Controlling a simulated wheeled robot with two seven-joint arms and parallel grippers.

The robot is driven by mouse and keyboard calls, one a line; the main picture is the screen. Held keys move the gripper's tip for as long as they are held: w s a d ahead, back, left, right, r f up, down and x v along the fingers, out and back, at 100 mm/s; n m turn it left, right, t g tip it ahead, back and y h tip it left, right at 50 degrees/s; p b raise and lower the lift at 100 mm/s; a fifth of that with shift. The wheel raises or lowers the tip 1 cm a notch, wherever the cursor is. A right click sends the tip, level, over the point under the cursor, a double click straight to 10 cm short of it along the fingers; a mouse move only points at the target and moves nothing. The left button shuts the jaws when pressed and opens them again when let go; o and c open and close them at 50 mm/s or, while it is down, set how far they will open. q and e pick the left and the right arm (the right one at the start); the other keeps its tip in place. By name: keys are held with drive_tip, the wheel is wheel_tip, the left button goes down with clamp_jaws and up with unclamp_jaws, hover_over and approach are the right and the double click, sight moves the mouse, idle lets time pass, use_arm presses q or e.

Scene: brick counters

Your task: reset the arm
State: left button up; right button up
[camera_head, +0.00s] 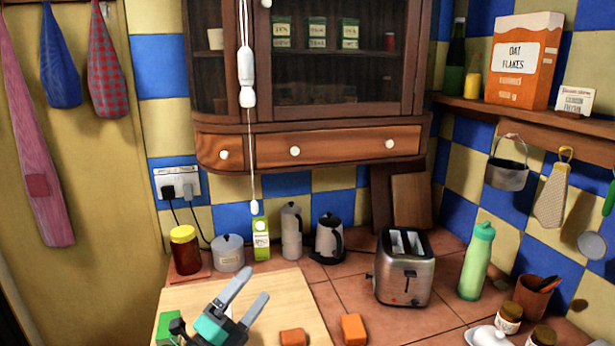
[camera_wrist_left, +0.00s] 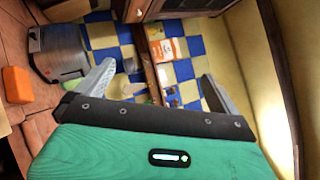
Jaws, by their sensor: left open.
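My left gripper (camera_head: 246,294) is over the wooden board (camera_head: 188,294) at the lower left of the head view. Its two grey fingers point up and to the right, spread apart with nothing between them. In the left wrist view the fingers (camera_wrist_left: 155,88) are also wide apart and empty. My right gripper is in neither view.
Two orange blocks (camera_head: 353,329) (camera_head: 293,337) and a green block (camera_head: 167,328) lie near the gripper. A toaster (camera_head: 405,268) and a green bottle (camera_head: 478,262) stand to the right. Jars and pots line the back, below a wall cabinet (camera_head: 300,147).

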use_arm(q)
drive_tip(key=s+a+f+n+g+y, duration=0.2)
drive_tip(key=s+a+f+n+y, duration=0.3)
drive_tip(key=f+n+y, duration=0.4)
drive_tip(key=s+a+f+n+g+y, duration=0.2)
drive_tip(key=s+a+f+n+y, duration=0.35)
drive_tip(key=f+n, duration=0.55)
drive_tip(key=s+a+f+n+g, duration=0.1)
drive_tip(key=s+f+n+g, duration=0.3)
drive_tip(key=s, duration=0.6)
drive_tip(key=s+a+f+n+g, duration=0.1)
drive_tip(key=s+f+n+g, duration=0.1)
drive_tip(key=s+f+g, duration=0.65)
wheel_tip(320, 180, down, 26)
drive_tip(key=s+f, duration=0.1)
drive_tip(key=s, duration=0.1)
drive_tip(key=s+a+f+p, duration=0.1)
drive_tip(key=s+a+f, duration=0.2)
drive_tip(key=s+f, duration=1.6)
drive_tip(key=shift+s+f+m+g, duration=0.2)
drive_tip(key=shift+f+m+g, duration=0.2)
drive_tip(key=shift+f+g, duration=0.1)
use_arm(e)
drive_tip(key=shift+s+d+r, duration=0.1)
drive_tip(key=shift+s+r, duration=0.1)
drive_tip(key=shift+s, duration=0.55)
